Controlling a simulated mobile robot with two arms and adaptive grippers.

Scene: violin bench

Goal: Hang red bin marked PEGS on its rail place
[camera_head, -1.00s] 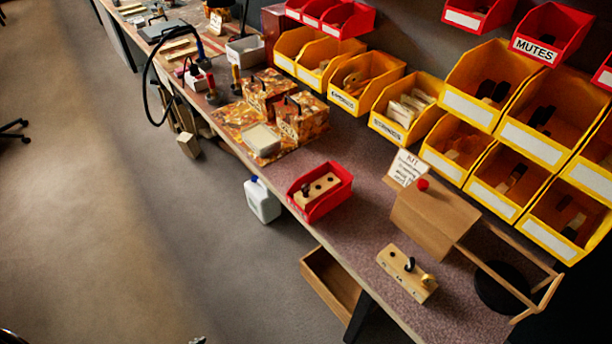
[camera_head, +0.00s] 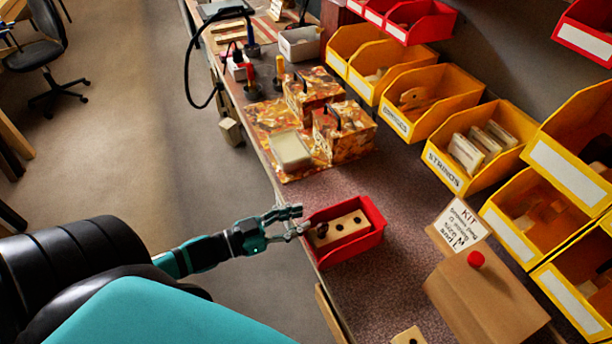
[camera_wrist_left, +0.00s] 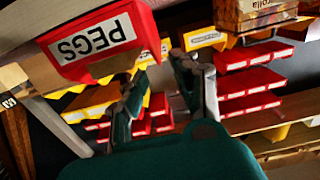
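The red bin (camera_head: 374,243) sits on the bench near its front edge and holds a pale wooden block with dark holes. In the left wrist view its white PEGS label faces me on the bin (camera_wrist_left: 140,22) at upper left. My left gripper (camera_head: 301,221) is at the bin's left end in the head view; I cannot tell whether it touches. In the left wrist view the gripper (camera_wrist_left: 165,78) has its fingers apart with nothing between them, beside the bin. My right gripper is not in view. I cannot make out the bin's rail place.
Yellow bins (camera_head: 456,178) and red bins (camera_head: 425,27) line the wall behind the bench. A brown box with a red knob (camera_head: 480,295) and a KIT card (camera_head: 459,226) stand right of the bin. Patterned boxes (camera_head: 343,131) stand behind it. Bare bench top (camera_head: 400,200) lies between.

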